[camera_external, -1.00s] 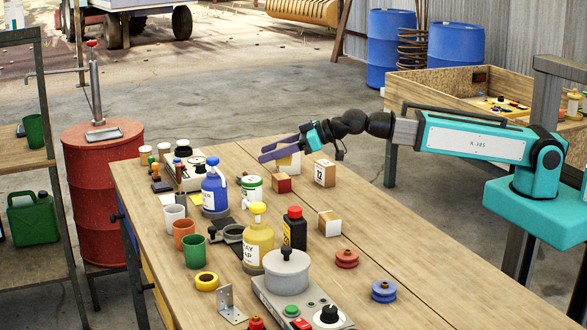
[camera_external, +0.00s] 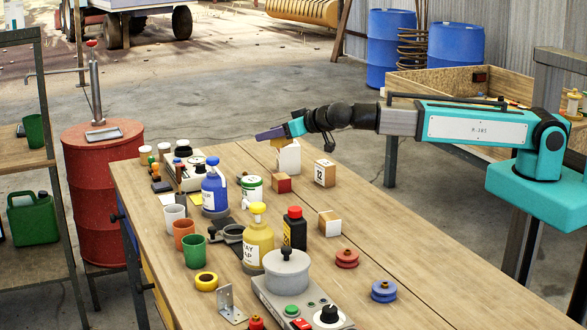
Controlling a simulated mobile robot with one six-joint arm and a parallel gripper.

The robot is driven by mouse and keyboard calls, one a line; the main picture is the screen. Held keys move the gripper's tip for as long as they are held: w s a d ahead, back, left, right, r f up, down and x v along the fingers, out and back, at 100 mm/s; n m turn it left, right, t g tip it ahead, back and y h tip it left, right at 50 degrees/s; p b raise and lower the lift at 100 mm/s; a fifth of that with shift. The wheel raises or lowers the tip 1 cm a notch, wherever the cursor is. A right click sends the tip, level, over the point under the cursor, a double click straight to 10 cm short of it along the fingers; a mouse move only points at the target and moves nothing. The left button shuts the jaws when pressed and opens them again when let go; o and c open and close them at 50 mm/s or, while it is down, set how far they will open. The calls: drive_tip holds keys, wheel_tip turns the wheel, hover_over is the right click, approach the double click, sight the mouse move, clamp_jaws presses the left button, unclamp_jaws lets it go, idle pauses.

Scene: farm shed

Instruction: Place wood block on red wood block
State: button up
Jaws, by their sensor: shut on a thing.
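My gripper (camera_external: 270,134) is at the far end of the workbench, its purple fingers pointing left. It is shut on a small yellowish wood block (camera_external: 278,142), mostly hidden by the fingers. The held block is in front of the upper part of a white block (camera_external: 289,160); whether they touch cannot be told. The red wood block (camera_external: 281,184), with a paler side, sits on the bench in front of the white block, below and slightly right of my gripper.
A block marked 12 (camera_external: 325,174) and a wood-and-white block (camera_external: 329,224) stand to the right. A white-green can (camera_external: 252,188), blue spray bottle (camera_external: 214,190) and yellow bottle (camera_external: 258,242) stand left and nearer. The bench's right side (camera_external: 430,265) has free room.

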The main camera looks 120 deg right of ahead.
sight(281, 183)
drive_tip(key=shift+s+d+f+m+g+h+p, duration=0.1)
drive_tip(key=shift+s+d+f+m+g+p, duration=0.15)
drive_tip(key=shift+d+f, duration=0.2)
drive_tip(key=shift+s+d+f+m+g+h+p, duration=0.1)
drive_tip(key=shift+d+f+m+g+p, duration=0.05)
drive_tip(key=shift+d+f+m+g, duration=0.25)
drive_tip(key=shift+s+d+f+m+g+h+p, duration=0.15)
drive_tip(key=shift+s+d+f+g+p, duration=0.15)
drive_tip(key=shift+f, duration=0.2)
drive_tip(key=shift+w, duration=0.1)
drive_tip(key=shift+f, duration=0.1)
drive_tip(key=shift+t, duration=0.25)
drive_tip(key=shift+f+p, duration=0.5)
drive_tip(key=shift+f, duration=1.65)
drive_tip(key=shift+f+p, duration=0.5)
drive_tip(key=shift+f, duration=1.25)
drive_tip(key=shift+f, duration=0.15)
